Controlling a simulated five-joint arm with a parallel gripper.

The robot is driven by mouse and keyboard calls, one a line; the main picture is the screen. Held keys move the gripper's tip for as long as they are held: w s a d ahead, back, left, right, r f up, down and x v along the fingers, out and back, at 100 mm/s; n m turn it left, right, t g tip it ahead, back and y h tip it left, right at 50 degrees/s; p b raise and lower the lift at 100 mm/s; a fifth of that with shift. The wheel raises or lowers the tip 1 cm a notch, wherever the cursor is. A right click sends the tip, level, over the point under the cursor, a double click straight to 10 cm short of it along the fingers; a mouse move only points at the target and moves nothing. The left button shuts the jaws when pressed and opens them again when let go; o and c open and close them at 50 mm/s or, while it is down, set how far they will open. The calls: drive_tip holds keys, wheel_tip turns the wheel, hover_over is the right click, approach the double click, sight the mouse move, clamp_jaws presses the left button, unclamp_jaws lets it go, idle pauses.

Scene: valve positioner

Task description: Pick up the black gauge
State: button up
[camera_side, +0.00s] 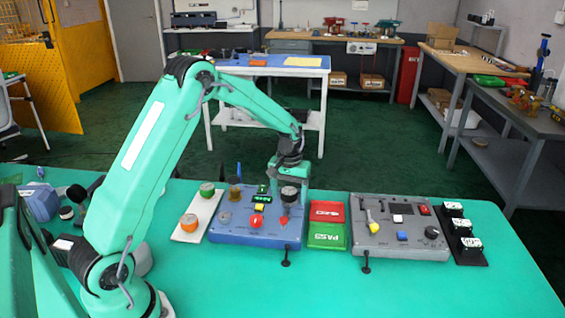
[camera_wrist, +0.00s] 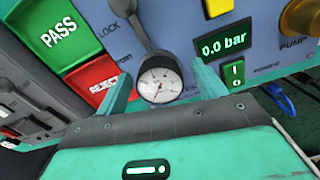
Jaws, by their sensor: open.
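The black gauge (camera_wrist: 160,84) shows in the wrist view as a white dial with a needle and dark rim, at the end of a grey arm or hose fitting on the blue panel. In the side view a dark round piece (camera_side: 289,194), which looks like the gauge, sits on the right part of the blue test box (camera_side: 225,238), just below my gripper (camera_side: 290,176). In the wrist view my gripper (camera_wrist: 162,68) is open, with one green finger on each side of the gauge. Whether either finger touches it I cannot tell.
Red REJECT (camera_side: 327,211) and green PASS (camera_side: 327,235) trays lie right of the blue box. A grey box (camera_side: 400,250) with a yellow lever stands further right. A white tray (camera_side: 187,236) holds green and orange gauges. A display (camera_wrist: 224,46) reads 0.0 bar.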

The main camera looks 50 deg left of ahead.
sight(290, 192)
drive_tip(key=c, duration=1.1)
drive_tip(key=shift+r, duration=0.2)
drive_tip(key=shift+r, duration=0.6)
drive_tip(key=r, duration=0.3)
drive_tip(key=shift+s+d, duration=0.1)
drive_tip(key=shift+d, duration=0.3)
drive_tip(key=s+d+r, duration=0.1)
drive_tip(key=d+r, duration=0.1)
drive_tip(key=d, duration=0.1)
drive_tip(key=s+d+r, duration=0.1)
drive_tip(key=d+r, duration=0.1)
drive_tip(key=d, duration=0.2)
drive_tip(key=s+d+r, duration=0.1)
drive_tip(key=d+r, duration=0.1)
drive_tip(key=d, duration=0.1)
drive_tip(key=shift+s+d+r, duration=0.1)
drive_tip(key=shift+d+r, duration=0.1)
drive_tip(key=shift+r, duration=0.05)
